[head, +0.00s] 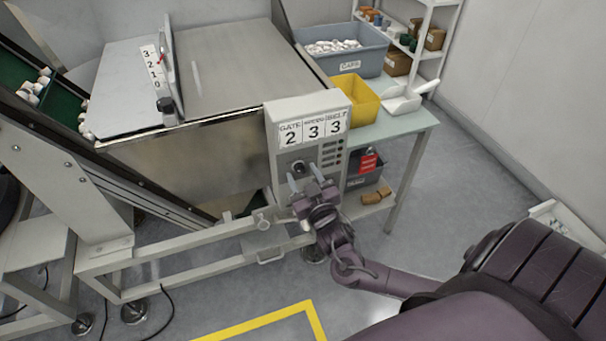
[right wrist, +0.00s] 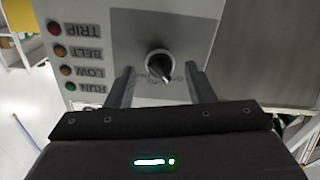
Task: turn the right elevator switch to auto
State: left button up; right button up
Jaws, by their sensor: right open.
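The switch (head: 299,166) is a round dark knob low on the front of the light grey control box (head: 272,140). In the right wrist view the knob (right wrist: 159,66) shows a silver collar and a white pointer mark aimed down and slightly right. Lettering around it is partly covered and too faint to read. My right gripper (head: 302,174) is open in front of the box. In the right wrist view its two fingers (right wrist: 159,80) stand either side of the knob, with gaps; contact is not visible. My left gripper is out of view.
The box shows gate 2, 3 and belt 3. TRIP, BELT, LOW and RUN lamps (right wrist: 62,50) sit beside the knob. A metal hopper (head: 235,75) stands left. A green table (head: 400,125) carries a yellow bin (head: 355,98) and grey cap bin (head: 345,62). A frame rail (head: 180,258) runs below.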

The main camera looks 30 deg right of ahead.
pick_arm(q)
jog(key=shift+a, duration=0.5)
pick_arm(e)
jog(key=shift+w, duration=0.3)
jog(key=c, duration=1)
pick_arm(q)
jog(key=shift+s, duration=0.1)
pick_arm(e)
jog(key=shift+m, duration=0.3)
jog(key=m, duration=0.3)
jog(key=shift+d+p, duration=0.1)
jog(key=shift+p, duration=0.3)
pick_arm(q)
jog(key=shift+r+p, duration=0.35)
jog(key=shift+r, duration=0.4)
pick_arm(e)
jog(key=shift+m, duration=2.6)
jog(key=o, duration=1)
